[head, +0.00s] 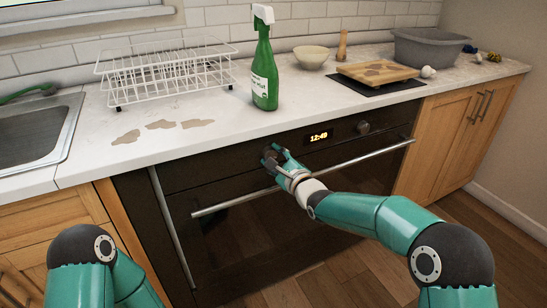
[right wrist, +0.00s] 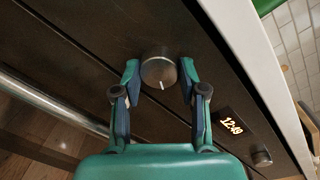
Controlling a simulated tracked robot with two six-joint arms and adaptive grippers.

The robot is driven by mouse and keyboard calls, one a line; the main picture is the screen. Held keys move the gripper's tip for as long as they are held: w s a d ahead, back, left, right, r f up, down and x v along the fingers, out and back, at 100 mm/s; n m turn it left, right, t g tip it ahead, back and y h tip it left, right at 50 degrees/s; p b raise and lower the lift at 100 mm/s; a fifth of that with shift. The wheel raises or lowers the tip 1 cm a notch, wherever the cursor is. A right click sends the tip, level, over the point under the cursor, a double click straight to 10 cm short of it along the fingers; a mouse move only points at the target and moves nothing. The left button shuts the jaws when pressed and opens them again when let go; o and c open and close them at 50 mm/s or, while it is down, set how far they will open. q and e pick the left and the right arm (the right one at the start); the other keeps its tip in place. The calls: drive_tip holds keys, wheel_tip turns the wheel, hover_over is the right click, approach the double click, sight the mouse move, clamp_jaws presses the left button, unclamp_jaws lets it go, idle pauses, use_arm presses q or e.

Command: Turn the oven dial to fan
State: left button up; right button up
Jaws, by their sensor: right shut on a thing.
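The oven (head: 250,215) has a black front with a steel handle bar. My right gripper (head: 272,152) is at the left dial on its control panel, and the fingers mostly hide this dial in the head view. In the right wrist view the round dark dial (right wrist: 158,70) sits between the two fingertips of the right gripper (right wrist: 160,80), which is shut on it. A short white mark on the dial points toward the gripper's palm. No fan symbol can be read. A second dial (head: 363,127) is right of the clock display (head: 319,137). My left gripper is out of view.
A green spray bottle (head: 264,75) stands on the counter (head: 215,150) above the dial. A white dish rack (head: 165,75), a bowl (head: 311,58), a wooden board (head: 355,70) and a grey tub (head: 428,48) stand farther back. The oven handle (head: 300,180) runs below my right gripper.

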drive_tip(key=shift+d+f, duration=0.15)
drive_tip(key=shift+f, duration=0.15)
drive_tip(key=o, duration=1.1)
drive_tip(key=shift+w, duration=0.1)
drive_tip(key=shift+c, duration=0.2)
drive_tip(key=shift+o, duration=0.4)
drive_tip(key=shift+r, duration=0.15)
drive_tip(key=v, duration=1.2)
